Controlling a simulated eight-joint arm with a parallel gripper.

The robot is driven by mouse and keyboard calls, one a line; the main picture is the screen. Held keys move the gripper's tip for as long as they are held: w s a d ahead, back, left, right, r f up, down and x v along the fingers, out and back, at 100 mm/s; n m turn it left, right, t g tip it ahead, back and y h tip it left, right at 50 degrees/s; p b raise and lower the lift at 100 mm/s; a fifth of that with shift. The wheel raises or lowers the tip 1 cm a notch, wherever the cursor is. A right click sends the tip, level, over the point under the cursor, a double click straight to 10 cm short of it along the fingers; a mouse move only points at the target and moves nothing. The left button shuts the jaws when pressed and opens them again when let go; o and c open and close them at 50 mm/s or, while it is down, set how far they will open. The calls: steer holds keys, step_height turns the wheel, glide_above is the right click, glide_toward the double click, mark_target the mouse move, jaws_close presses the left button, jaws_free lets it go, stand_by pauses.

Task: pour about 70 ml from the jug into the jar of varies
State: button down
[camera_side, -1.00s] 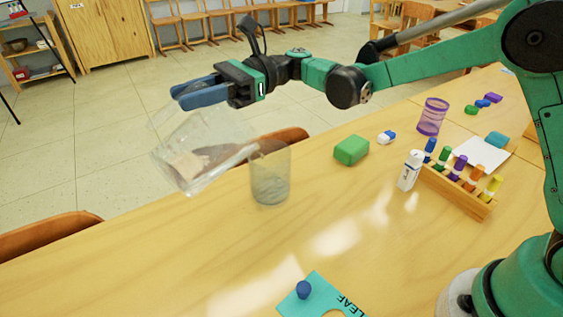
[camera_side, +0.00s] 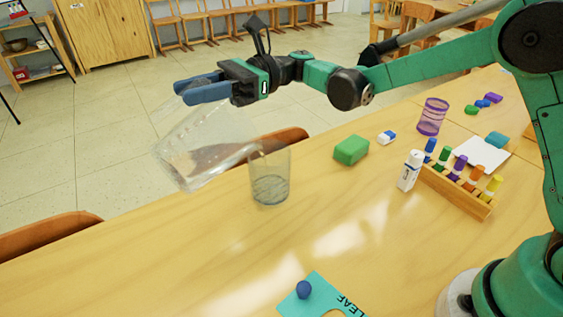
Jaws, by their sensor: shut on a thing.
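My gripper (camera_side: 207,90) is shut on a clear jug (camera_side: 203,145) and holds it in the air at the left of the table. The jug is tilted strongly, its mouth end towards the jar. Brownish-looking liquid or contents show through its wall, though the glassy surface makes this hard to read. The clear jar (camera_side: 270,177) stands upright on the table just right of the jug. The jug's lip is at or over the jar's left rim. Something greyish shows in the lower part of the jar; its exact level is hard to tell.
On the wooden table (camera_side: 190,268) are a green block (camera_side: 351,150), a white bottle (camera_side: 410,171), a wooden rack (camera_side: 458,193) of coloured markers, a purple mesh cup (camera_side: 432,117) and a teal sheet (camera_side: 325,299) with a blue knob (camera_side: 303,289).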

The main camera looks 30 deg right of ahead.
mark_target(171, 136)
steer(key=shift+d+r, duration=0.15)
steer(key=shift+d, duration=0.2)
stand_by(0.5)
steer(key=shift+a, duration=0.3)
steer(key=a+f+h, duration=0.2)
steer(key=a, duration=0.1)
steer(key=shift+s+f+h, duration=0.1)
steer(key=shift+f+h, duration=0.1)
steer(key=shift+h, duration=0.2)
steer(key=shift+a+f+h, duration=0.5)
steer(key=shift+f+h, duration=0.3)
steer(key=shift+h, duration=0.1)
stand_by(0.5)
steer(key=shift+a+f+h, duration=0.4)
steer(key=a+f+h, duration=0.8)
steer(key=f, duration=0.1)
steer(key=shift+s+a+f+t+h, duration=0.25)
steer(key=shift+s+f+t+h, duration=0.05)
steer(key=shift+f+t+h, duration=0.1)
